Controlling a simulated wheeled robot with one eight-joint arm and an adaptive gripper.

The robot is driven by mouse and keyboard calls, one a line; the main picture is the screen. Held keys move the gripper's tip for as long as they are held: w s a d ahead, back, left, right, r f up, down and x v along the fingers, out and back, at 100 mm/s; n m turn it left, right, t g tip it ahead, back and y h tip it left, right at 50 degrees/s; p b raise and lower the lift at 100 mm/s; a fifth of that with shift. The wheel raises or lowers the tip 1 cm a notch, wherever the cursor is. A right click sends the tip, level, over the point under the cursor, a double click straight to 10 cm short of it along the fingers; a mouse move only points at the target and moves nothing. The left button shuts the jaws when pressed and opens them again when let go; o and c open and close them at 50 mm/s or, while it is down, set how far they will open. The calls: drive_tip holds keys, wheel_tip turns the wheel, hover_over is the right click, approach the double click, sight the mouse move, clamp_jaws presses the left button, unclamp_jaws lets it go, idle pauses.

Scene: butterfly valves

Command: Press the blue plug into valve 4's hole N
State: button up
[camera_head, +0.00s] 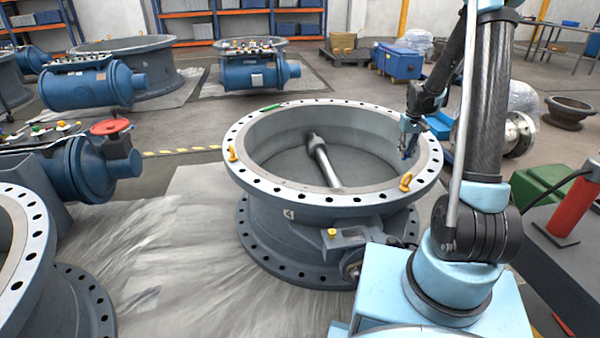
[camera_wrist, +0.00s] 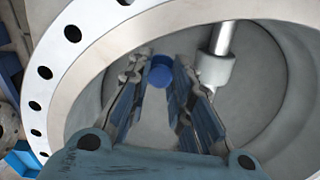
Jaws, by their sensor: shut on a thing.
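My gripper (camera_head: 408,150) hangs by the far right inner side of the ring. In the wrist view my gripper (camera_wrist: 162,80) is shut on the blue plug (camera_wrist: 160,73), a round blue end between the fingertips. The plug is over the valve's open bore, apart from the flange holes. In the head view it is small and partly hidden.
A steel shaft (camera_head: 323,160) crosses the bore. Yellow lifting eyes (camera_head: 232,154) (camera_head: 406,181) and a green object (camera_head: 271,107) sit on the flange. A yellow-capped piece (camera_head: 331,233) stands on the near side. A green box (camera_head: 540,188) and red cylinder (camera_head: 572,207) are at right.

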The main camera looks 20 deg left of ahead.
drive_tip(key=s+a+n, duration=0.9)
drive_tip(key=s+a, duration=0.5)
drive_tip(key=a, duration=0.4)
drive_tip(key=s+a+n, duration=0.8)
drive_tip(key=s+a, duration=0.6)
drive_tip(key=a, duration=0.4)
drive_tip(key=shift+s+f, duration=0.15)
drive_tip(key=shift+f, duration=2.7)
drive_tip(key=shift+f, duration=1.2)
drive_tip(key=o, duration=1.3)
drive_tip(key=shift+w, duration=0.2)
drive_tip(key=shift+r, duration=3.05)
